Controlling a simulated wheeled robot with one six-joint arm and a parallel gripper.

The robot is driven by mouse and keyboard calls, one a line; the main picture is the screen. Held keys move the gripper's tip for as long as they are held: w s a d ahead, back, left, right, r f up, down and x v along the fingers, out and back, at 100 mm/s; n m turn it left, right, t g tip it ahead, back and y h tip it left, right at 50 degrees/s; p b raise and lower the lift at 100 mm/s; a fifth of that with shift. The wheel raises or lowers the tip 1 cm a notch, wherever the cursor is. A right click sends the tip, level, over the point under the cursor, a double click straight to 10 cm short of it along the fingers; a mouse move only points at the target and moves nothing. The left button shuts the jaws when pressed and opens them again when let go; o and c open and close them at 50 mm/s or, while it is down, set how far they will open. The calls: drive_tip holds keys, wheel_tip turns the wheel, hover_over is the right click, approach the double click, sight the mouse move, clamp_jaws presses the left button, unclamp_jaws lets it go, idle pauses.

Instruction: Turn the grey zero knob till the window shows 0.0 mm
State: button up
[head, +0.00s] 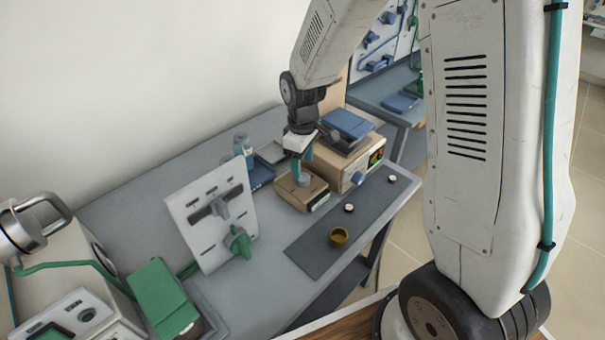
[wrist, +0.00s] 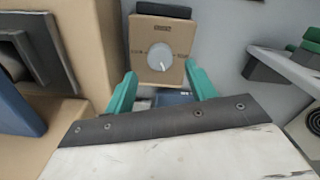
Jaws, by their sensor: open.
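The grey zero knob (wrist: 161,57) sits on the top face of a small tan box (wrist: 144,75), with a pale pointer line toward its lower right. The box also shows in the head view (head: 290,194), on the grey bench. A dark strip (wrist: 164,10) at the box's far edge may be the window; I cannot read a value there. My gripper (wrist: 161,78) is open, its green fingers spread on either side of the box's near part. The knob lies just beyond the fingertips, not gripped. In the head view my gripper (head: 301,161) hangs over the box, pointing down.
A larger tan instrument (head: 345,180) with a lit display and a blue folder on top stands behind the box. A white panel (head: 213,215) with a green valve stands to the left.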

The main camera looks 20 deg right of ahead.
sight(303, 177)
drive_tip(key=shift+f, duration=2.4)
drive_tip(key=c, duration=1)
drive_tip(key=shift+m, duration=2.8)
drive_tip(key=o, duration=1)
